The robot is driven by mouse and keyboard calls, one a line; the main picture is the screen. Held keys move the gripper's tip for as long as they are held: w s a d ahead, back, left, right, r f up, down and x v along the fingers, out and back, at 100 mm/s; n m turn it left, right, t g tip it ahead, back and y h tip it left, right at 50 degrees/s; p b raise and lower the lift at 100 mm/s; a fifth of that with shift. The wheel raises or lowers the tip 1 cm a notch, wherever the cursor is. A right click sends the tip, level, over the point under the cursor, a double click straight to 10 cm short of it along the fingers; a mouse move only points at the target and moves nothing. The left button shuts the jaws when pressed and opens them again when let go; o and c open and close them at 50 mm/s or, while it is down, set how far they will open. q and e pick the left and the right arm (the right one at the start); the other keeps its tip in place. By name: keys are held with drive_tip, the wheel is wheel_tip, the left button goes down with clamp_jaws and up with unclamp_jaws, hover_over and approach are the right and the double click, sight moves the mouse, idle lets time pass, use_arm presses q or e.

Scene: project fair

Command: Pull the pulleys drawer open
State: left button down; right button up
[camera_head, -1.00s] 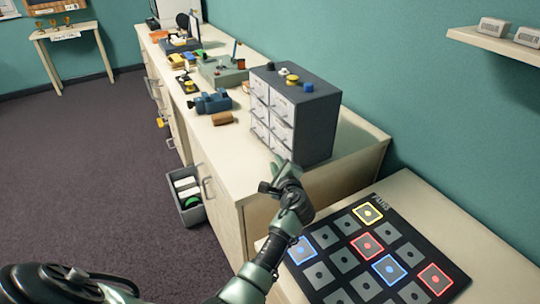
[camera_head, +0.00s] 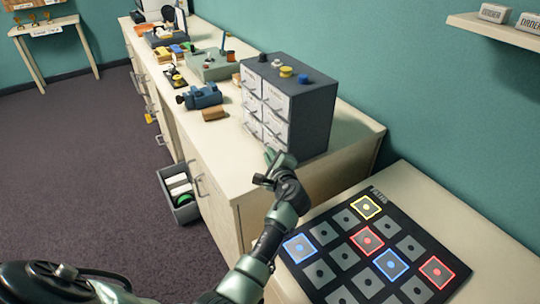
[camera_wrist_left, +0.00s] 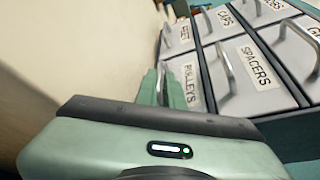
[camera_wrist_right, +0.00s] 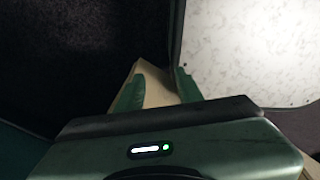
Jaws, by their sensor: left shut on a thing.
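The grey drawer cabinet (camera_head: 310,112) stands on the counter, with white drawer fronts facing left. In the left wrist view the pulleys drawer (camera_wrist_left: 190,76) shows its label and looks flush with its neighbours, though my fingers hide part of it. My left gripper (camera_head: 277,157) is at the cabinet's lower near corner. In its wrist view its fingers (camera_wrist_left: 168,88) are shut on the pulleys drawer's handle (camera_wrist_left: 162,80). My right gripper (camera_wrist_right: 158,90) is open, its fingers apart with nothing held; it is not seen in the head view.
The spacers drawer (camera_wrist_left: 245,72) is beside the pulleys drawer. Small coloured parts sit on the cabinet top. A blue device (camera_head: 200,96) and a brown block (camera_head: 214,113) lie on the counter left of it. A low grey drawer (camera_head: 180,203) juts out below. A dark mat (camera_head: 405,245) lies at right.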

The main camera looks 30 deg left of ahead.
sight(242, 175)
use_arm(q)
drive_tip(key=shift+a, duration=0.1)
use_arm(e)
drive_tip(key=shift+w+a, duration=0.4)
drive_tip(key=shift+a, duration=0.25)
drive_tip(key=shift+s+d, duration=0.1)
drive_tip(key=shift+d, duration=0.35)
